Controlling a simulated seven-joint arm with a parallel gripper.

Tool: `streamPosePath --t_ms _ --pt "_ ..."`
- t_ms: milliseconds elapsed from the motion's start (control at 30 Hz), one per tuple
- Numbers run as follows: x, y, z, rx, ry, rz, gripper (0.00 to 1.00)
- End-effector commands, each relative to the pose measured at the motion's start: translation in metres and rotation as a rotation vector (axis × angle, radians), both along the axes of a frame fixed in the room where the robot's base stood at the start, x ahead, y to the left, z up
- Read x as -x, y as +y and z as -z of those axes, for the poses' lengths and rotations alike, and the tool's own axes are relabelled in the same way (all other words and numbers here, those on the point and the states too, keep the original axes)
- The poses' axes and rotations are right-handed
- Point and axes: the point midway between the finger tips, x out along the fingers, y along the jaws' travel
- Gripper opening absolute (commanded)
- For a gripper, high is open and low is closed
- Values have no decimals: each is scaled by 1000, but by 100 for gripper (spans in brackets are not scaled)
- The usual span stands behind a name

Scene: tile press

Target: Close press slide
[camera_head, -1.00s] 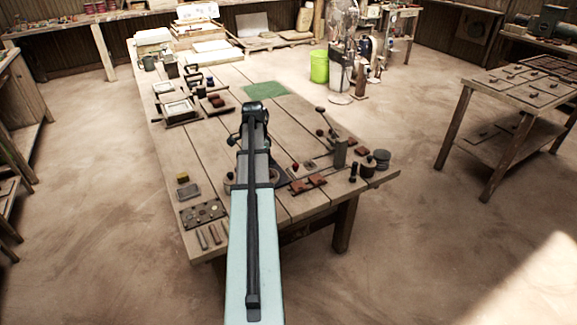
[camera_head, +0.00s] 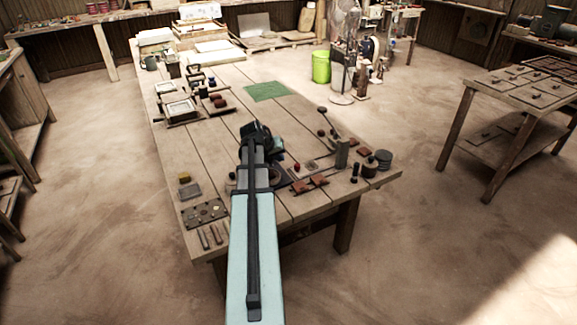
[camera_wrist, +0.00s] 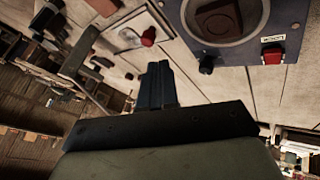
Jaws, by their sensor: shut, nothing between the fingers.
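The tile press stands near the right front of the table, with an upright grey post (camera_head: 341,153) and a black-knobbed lever (camera_head: 330,121). A red knob (camera_head: 297,167) sits at the left of its low slide track (camera_head: 318,164). In the wrist view the red knob (camera_wrist: 148,38) is beside a pale plate (camera_wrist: 127,37), and the grey post (camera_wrist: 78,55) is further left. My gripper (camera_wrist: 160,68) is shut and empty. Its fingertips are near the red knob but appear apart from it. My arm hides part of the table left of the press in the head view.
A grey unit with a round dark window and a red LOCK button (camera_wrist: 272,54) is close to my fingers. Reddish tiles (camera_head: 310,184) lie before the press. A green mat (camera_head: 267,91) lies behind, with clear boards around it.

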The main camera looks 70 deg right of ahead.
Motion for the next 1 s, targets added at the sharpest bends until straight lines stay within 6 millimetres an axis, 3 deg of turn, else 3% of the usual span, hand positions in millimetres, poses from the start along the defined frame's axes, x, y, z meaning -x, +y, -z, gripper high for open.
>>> streamPosePath --t_ms 233,700,1000 --pt "3 -8 11 -11 19 -26 0" --pt "18 -47 66 -12 18 -23 0" --pt "22 -55 80 -10 17 -24 0"
